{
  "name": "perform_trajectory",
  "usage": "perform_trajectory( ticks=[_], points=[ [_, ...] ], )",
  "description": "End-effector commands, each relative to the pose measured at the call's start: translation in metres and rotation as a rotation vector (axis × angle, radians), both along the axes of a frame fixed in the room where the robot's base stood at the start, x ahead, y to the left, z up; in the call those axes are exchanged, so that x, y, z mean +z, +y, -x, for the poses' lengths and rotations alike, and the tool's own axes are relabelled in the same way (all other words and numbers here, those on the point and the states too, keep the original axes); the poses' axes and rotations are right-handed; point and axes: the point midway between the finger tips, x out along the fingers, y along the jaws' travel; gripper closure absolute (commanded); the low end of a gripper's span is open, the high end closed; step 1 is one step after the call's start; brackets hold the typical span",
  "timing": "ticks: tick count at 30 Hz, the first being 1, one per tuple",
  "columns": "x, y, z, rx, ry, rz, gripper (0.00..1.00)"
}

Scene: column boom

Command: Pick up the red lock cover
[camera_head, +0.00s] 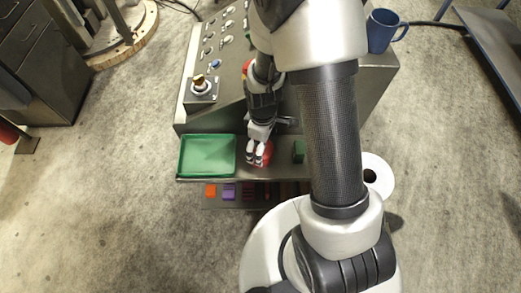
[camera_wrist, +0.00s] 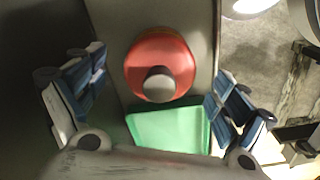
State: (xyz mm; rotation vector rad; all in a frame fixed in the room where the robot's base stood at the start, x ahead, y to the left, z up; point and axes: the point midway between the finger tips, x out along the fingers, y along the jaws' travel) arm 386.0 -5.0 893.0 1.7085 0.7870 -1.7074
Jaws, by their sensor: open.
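The red lock cover (camera_wrist: 178,53) is a round red piece with a grey knob in its middle. It shows whole in the wrist view, above the middle. In the head view the red cover (camera_head: 267,153) lies on the console's front shelf, partly hidden by my fingers. My gripper (camera_head: 257,153) is over it from above. In the wrist view my gripper (camera_wrist: 160,90) is open and empty, with a finger on each side of the picture. The cover appears between and beyond the fingertips; I cannot tell the exact gap.
A green tray (camera_head: 207,155) is on the shelf left of the cover, and a green block (camera_head: 298,151) is to its right. Below are orange (camera_head: 210,190) and purple (camera_head: 229,191) blocks. The sloped console (camera_head: 226,98) rises behind, with a blue mug (camera_head: 381,31) on top.

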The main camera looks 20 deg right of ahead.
Motion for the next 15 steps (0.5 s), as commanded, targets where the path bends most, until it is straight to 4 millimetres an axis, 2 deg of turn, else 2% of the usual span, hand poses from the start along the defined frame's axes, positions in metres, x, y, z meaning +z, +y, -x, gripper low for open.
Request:
perform_trajectory(
  ticks=[9, 15],
  points=[
    [-0.045, 0.002, 0.0, 0.0, 0.003, 0.0, 0.07],
    [-0.05, 0.001, -0.001, 0.0, 0.0, 0.0, 0.07]
  ],
)
